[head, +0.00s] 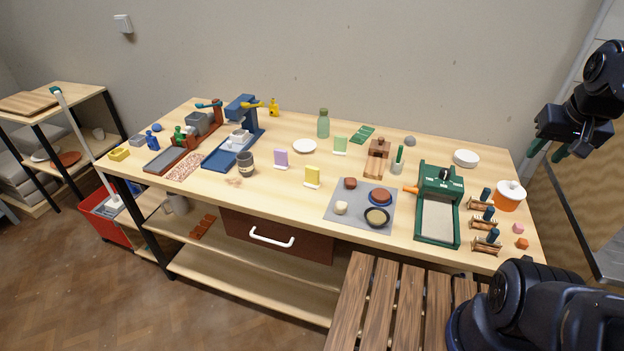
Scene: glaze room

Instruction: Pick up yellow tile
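The yellow tile (312,176) stands upright on a small white base near the front edge of the long wooden table, left of the grey mat. A lilac tile (281,157) stands behind it to the left, and a green tile (340,144) stands behind it to the right. My gripper (549,150) is raised at the far right, well away from the yellow tile. Its two green-tipped fingers appear spread apart, with nothing seen between them.
The grey mat (334,212) holds several small items. A green device (437,205) stands right of it. A dark cup (245,164) and a white dish (304,146) are left of and behind the yellow tile. A slatted wooden surface (363,300) lies below the table's front.

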